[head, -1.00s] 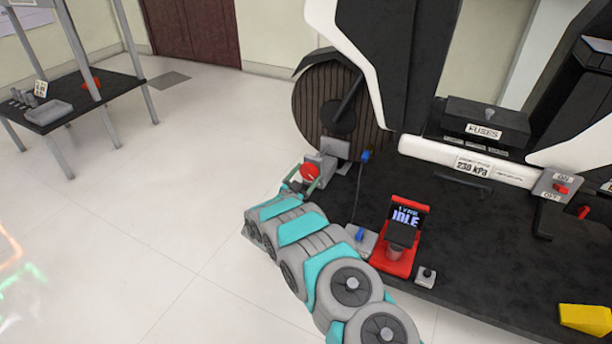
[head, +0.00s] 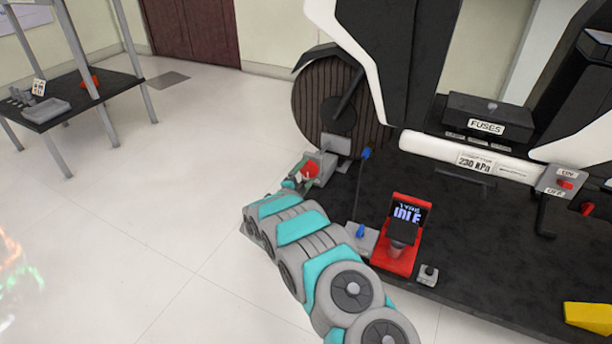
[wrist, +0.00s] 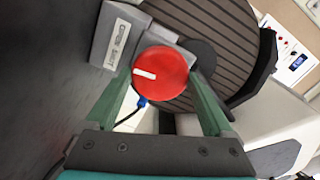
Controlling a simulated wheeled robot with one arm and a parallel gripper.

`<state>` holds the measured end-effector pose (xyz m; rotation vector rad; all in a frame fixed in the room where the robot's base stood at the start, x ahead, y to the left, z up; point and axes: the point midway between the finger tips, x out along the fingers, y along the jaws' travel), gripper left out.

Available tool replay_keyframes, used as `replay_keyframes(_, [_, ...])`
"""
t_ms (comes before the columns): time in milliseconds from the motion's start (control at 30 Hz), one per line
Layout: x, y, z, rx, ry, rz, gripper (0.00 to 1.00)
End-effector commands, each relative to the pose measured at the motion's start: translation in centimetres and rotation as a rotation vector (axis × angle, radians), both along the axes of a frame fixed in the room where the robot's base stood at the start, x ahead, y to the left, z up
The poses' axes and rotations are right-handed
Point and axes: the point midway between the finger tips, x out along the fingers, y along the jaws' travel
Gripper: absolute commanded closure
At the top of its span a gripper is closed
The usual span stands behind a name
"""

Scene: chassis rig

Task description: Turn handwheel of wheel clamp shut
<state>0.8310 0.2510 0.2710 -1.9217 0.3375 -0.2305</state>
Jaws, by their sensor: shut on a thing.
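The red round handwheel (head: 311,167) is on the grey wheel clamp (head: 328,162), beside the large ribbed wheel (head: 325,105) at the rig's left end. In the wrist view the handwheel (wrist: 160,73) faces me, with a white mark pointing left. My gripper (head: 304,174) reaches it from the front. Its two green fingers stand on either side of the handwheel, shut on it. The clamp's jaws are mostly hidden behind the handwheel.
A blue-ended lever (head: 365,154) stands just right of the clamp. A red display stand (head: 397,250) reading IDLE is close to the right of my arm. A yellow block (head: 588,317) lies at the front right.

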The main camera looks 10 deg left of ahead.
Motion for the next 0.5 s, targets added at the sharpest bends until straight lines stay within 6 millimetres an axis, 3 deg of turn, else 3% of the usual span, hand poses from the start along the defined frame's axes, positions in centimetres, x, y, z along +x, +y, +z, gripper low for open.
replay_keyframes(500, [-0.06, -0.07, -0.15, 0.12, -0.042, -0.002, 0.69])
